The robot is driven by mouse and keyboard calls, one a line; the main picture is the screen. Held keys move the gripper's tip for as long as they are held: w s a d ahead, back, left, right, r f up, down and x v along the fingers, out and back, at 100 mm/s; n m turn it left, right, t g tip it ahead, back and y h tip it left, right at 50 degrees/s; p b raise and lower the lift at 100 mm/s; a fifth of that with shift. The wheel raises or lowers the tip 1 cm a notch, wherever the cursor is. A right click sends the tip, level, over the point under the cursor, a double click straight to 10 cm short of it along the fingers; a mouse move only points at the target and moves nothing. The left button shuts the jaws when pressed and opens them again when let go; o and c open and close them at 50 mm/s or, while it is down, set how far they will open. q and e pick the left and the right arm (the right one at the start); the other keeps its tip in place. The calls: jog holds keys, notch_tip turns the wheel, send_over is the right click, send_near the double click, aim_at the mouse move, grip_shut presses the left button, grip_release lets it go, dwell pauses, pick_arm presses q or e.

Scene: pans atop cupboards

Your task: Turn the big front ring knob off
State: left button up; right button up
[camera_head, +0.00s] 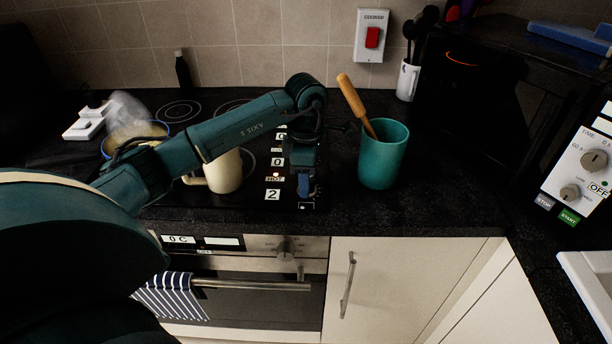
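The black hob carries a column of white labels along its right side, reading "0", "0", "HOT" and "2". The "2" label (272,195) is nearest the front, with the "HOT" label (274,178) just behind it. My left gripper (305,194) points down over the hob's front right corner, just right of these labels. It hides the control knobs there, so I cannot make out the big front ring knob or whether the gripper touches it. Its fingers are too small and dark to tell open from shut. My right gripper is not in view.
A cream mug (225,173) stands on the hob beneath my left arm. A teal pot (383,157) holding a wooden-handled tool stands close right of the gripper. A pan (135,131) sits behind left. An oven knob (284,249) is below the counter edge. Counter right of the pot is clear.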

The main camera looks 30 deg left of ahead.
pick_arm(q)
jog(key=c, duration=0.7)
jog(key=shift+o, duration=0.2)
jog(key=n, duration=0.5)
jog(key=shift+n+b, duration=0.3)
jog(key=shift+d+r+n, duration=0.1)
jog(key=shift+n, duration=2.1)
jog(key=o, duration=1)
jog(key=shift+c, duration=0.2)
